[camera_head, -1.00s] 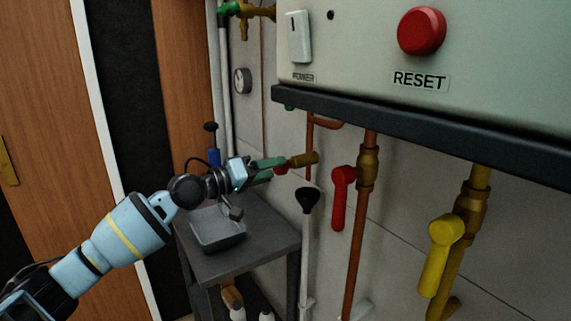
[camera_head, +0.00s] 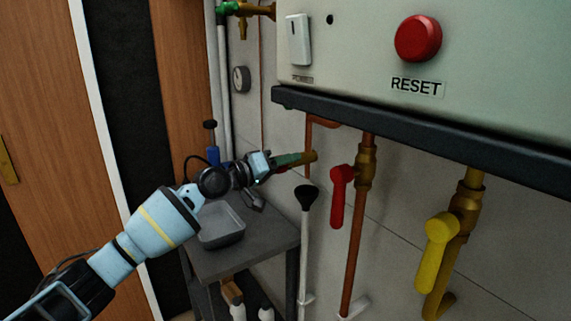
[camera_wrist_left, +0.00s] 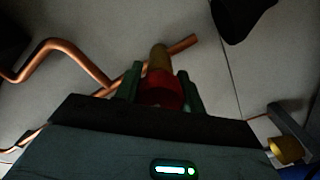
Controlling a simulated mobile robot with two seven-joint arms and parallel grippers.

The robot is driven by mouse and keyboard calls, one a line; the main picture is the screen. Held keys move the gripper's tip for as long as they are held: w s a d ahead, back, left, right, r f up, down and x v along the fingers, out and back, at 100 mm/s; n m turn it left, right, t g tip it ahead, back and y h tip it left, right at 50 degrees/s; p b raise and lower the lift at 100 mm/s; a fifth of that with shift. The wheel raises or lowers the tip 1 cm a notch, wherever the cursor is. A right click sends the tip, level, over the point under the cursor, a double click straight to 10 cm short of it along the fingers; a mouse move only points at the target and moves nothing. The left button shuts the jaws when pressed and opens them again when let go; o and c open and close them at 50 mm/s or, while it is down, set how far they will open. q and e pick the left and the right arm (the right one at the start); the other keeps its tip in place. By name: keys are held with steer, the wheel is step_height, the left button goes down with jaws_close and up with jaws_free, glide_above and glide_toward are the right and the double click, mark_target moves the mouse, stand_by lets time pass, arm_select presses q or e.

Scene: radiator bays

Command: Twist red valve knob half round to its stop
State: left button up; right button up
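The red valve knob (camera_wrist_left: 162,90) sits on a brass valve body (camera_wrist_left: 159,58) on a thin copper pipe (camera_wrist_left: 182,45). My left gripper (camera_wrist_left: 162,88) has one green finger on each side of the knob. The knob fills the gap, and the fingers look closed on it. In the head view my left gripper (camera_head: 290,160) reaches the brass valve (camera_head: 309,156) under the boiler, and its fingers hide the knob. How far the knob is turned is not clear. My right gripper is not in view.
A red lever (camera_head: 340,195) and a yellow lever (camera_head: 436,245) hang on pipes to the right. A black-topped rod (camera_head: 306,197) stands just below the valve. The boiler's dark lower edge (camera_head: 400,125) is above. A grey tray (camera_head: 222,236) rests on a small table (camera_head: 255,258).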

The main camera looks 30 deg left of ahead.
arm_select(q)
steer(key=c, duration=0.4)
steer(key=shift+o, duration=0.2)
